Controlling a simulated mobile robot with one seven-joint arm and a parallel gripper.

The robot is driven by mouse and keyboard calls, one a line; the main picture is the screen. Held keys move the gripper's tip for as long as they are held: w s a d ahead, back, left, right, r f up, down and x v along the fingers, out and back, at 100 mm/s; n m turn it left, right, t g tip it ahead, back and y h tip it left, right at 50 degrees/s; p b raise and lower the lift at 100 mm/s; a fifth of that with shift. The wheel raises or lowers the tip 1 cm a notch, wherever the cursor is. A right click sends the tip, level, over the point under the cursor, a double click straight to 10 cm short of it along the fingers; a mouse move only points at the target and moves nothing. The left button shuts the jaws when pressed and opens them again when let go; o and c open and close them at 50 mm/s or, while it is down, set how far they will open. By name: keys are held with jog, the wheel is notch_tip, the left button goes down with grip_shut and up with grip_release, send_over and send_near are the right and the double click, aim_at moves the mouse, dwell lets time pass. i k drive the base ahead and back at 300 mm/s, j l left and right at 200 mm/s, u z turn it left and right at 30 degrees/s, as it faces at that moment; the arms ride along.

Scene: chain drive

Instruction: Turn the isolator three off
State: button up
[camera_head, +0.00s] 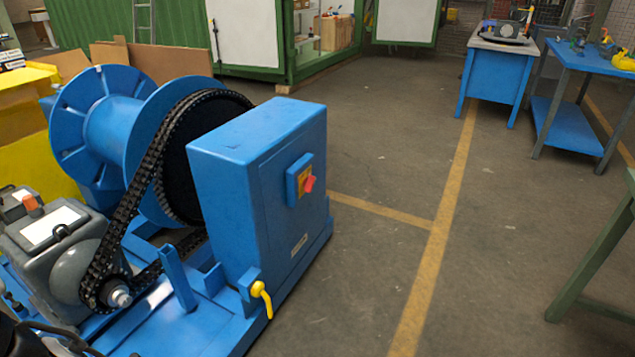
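A red rotary switch handle (309,184) sits on a yellow plate (302,177) in a small blue switch box (294,190). This box is fixed to the right face of a large blue cabinet (223,163). The red handle looks slanted, but its marked position is too small to read. A yellow lever handle (262,297) hangs low on the cabinet's front corner. A small orange-red part (32,205) sits on the grey motor unit at the left. No number marking isolator three is readable. My gripper is not seen.
A black chain (133,200) runs from the small sprocket (117,296) up around a big wheel beside the blue drum (110,125). Open floor (380,180) lies right of the cabinet. A blue bench (497,70), a blue trolley (570,125) and a green table leg (590,260) stand right.

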aim_at(308, 184)
jog(key=i+l, duration=0.4)
jog(key=i+l+u, duration=0.1)
jog(key=i+l, duration=0.25)
jog(key=l, duration=0.2)
jog(key=i+l+u, duration=0.1)
jog(key=i+l, duration=0.25)
jog(key=l, duration=0.15)
jog(key=i+l, duration=0.35)
jog(key=l, duration=0.2)
